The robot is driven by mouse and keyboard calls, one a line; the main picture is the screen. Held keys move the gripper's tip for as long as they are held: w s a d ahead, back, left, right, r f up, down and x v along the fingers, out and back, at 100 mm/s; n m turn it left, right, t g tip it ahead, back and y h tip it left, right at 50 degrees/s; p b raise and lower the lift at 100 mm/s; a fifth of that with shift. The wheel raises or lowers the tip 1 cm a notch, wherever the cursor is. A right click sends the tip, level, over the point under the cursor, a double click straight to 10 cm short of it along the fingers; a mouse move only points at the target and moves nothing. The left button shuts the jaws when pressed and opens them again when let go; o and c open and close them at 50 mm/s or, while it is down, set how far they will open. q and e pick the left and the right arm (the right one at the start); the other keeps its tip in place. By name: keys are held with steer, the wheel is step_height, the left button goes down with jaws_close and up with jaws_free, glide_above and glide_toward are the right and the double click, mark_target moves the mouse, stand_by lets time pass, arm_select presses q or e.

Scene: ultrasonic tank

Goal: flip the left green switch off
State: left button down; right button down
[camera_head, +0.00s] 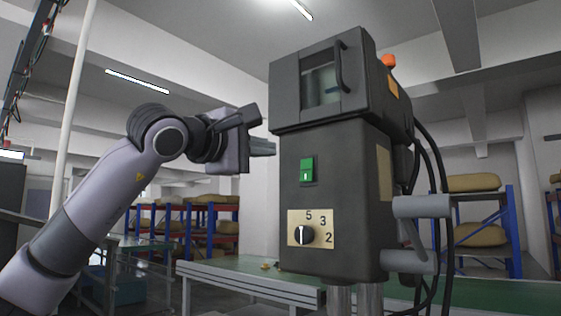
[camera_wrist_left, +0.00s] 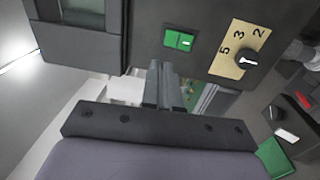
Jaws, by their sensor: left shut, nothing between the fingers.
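A green switch (camera_head: 307,169) with a small white mark sits on the front of the dark grey machine (camera_head: 335,200), above a dial. It also shows in the left wrist view (camera_wrist_left: 179,39). It is the only green switch I see. My left gripper (camera_head: 263,146) is shut and empty, left of the machine front and slightly higher than the switch. In the left wrist view, the closed fingers (camera_wrist_left: 162,86) point toward the machine just left of and below the switch in the picture, apart from it. My right gripper is not in view.
A black dial (camera_head: 304,235) on a yellowish plate sits below the switch. A windowed box with a black handle (camera_head: 342,66) juts out above it. Grey cylinders (camera_head: 420,206) and black cables are on the machine's right. A green-topped table (camera_head: 250,272) lies behind.

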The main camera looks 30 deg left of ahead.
arm_select(q)
steer(key=shift+s+a+r, duration=0.15)
steer(key=shift+s+r, duration=0.05)
steer(key=shift+s, duration=0.8)
steer(key=shift+s+a+r, duration=0.1)
steer(key=shift+s+r, duration=0.05)
steer(key=shift+s, duration=0.8)
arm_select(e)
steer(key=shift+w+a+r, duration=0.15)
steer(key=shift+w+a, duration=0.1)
